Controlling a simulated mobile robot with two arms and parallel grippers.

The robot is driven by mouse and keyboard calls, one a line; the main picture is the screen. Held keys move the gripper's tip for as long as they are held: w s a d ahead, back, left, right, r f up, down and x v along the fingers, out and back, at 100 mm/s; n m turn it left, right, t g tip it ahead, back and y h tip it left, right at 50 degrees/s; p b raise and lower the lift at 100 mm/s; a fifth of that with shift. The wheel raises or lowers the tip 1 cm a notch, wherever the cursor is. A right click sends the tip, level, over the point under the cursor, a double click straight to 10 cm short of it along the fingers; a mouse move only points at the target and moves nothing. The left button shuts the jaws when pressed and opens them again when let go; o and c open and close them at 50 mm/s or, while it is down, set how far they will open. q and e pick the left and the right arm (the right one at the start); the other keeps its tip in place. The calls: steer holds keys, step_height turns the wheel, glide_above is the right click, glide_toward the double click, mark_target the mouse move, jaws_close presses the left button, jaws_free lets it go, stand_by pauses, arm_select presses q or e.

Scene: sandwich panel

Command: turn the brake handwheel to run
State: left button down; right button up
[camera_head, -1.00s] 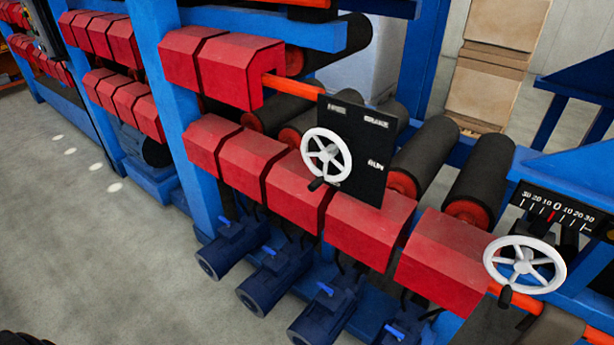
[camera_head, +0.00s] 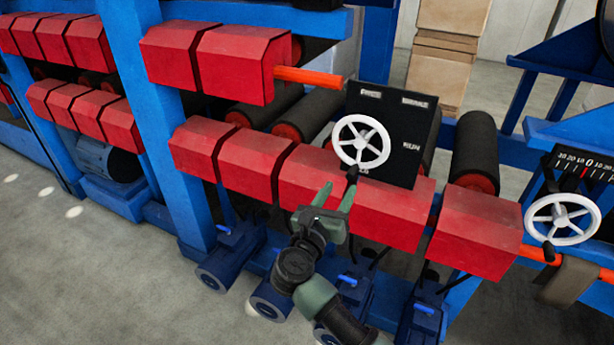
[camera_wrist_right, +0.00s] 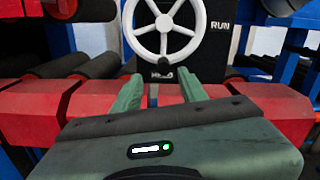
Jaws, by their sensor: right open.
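The white spoked brake handwheel (camera_head: 361,142) stands on a black panel (camera_head: 402,120) lettered BRAKE at the top and RUN at the right. Its black crank knob (camera_head: 352,174) is at the bottom of the rim. My right gripper (camera_head: 338,192) is open and empty, just below and in front of the knob. In the right wrist view the handwheel (camera_wrist_right: 165,22) is ahead, its top cut off. The knob (camera_wrist_right: 163,70) shows between and beyond the fingertips of the right gripper (camera_wrist_right: 161,88), seemingly apart from them. My left gripper is not in view.
Red housings (camera_head: 395,215) line the machine below the panel, close to my right arm. An orange bar (camera_head: 310,77) runs left of the panel. A second white handwheel (camera_head: 562,219) with a scale (camera_head: 588,172) is at the right. Open grey floor lies at lower left.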

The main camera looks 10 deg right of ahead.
mark_target(350, 178)
steer(key=shift+w+d+r, duration=0.15)
steer(key=shift+w+d, duration=0.05)
steer(key=shift+d, duration=0.05)
steer(key=p+x, duration=0.1)
steer(key=x, duration=0.3)
steer(key=shift+d, duration=0.35)
steer(key=shift+p+x, duration=0.5)
steer(key=shift+x, duration=0.6)
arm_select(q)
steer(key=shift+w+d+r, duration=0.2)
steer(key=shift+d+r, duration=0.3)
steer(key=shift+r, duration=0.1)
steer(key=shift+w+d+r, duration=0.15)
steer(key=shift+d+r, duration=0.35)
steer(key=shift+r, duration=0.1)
arm_select(e)
steer(key=shift+w+d, duration=0.2)
steer(key=shift+w, duration=0.3)
jaws_close()
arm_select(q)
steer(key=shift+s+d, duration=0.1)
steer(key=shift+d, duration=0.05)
arm_select(e)
steer(key=shift+f, duration=0.25)
